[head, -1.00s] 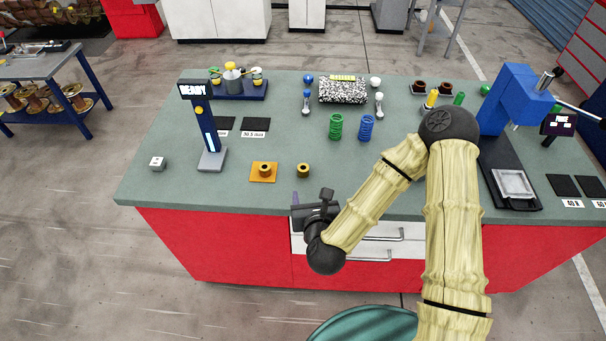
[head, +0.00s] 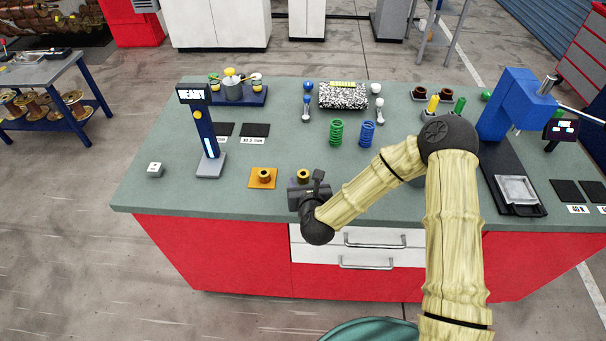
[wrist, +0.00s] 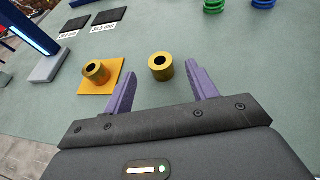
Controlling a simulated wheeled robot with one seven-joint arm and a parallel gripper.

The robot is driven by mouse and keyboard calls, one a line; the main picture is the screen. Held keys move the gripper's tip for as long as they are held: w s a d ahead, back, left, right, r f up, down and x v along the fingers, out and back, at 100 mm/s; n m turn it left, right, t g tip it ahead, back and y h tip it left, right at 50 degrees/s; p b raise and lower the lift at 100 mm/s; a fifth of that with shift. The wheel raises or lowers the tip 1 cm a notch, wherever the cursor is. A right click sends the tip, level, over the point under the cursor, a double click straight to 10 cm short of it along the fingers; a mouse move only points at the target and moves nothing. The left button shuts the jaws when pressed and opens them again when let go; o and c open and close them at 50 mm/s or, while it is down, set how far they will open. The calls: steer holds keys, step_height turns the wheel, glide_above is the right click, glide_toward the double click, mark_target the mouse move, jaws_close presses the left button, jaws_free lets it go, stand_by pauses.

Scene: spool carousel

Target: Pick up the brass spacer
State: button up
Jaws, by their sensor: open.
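Two short brass-coloured cylinders with dark holes are on the bench. One brass spacer (head: 303,176) stands directly on the green top; in the wrist view it (wrist: 161,66) is beyond and between the two purple fingertips, nearer the right one. The other brass piece (head: 264,174) stands on an orange square plate (head: 257,184), left of the left finger in the wrist view (wrist: 96,72). My gripper (wrist: 161,78) is open and empty, with its fingers pointing at the loose spacer. In the head view my gripper hides the spacer's lower part.
A blue post with a lit display (head: 205,130) stands left of the orange plate. A green spring (head: 336,133) and a blue spring (head: 367,133) stand farther back. A blue press (head: 512,98) is at right. The bench top around the spacer is clear.

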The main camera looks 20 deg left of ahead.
mark_target(303, 176)
steer(key=shift+w+a+f, duration=0.1)
steer(key=shift+w, duration=0.1)
steer(key=shift+w, duration=0.1)
steer(key=shift+p+x, duration=1)
steer(key=shift+x, duration=1.5)
steer(key=shift+f, duration=0.2)
steer(key=c, duration=1.2)
steer(key=shift+o, duration=0.2)
steer(key=shift+r, duration=0.15)
step_height(303, 176, up, 10)
steer(key=shift+f+b, duration=0.1)
steer(key=shift+b, duration=0.8)
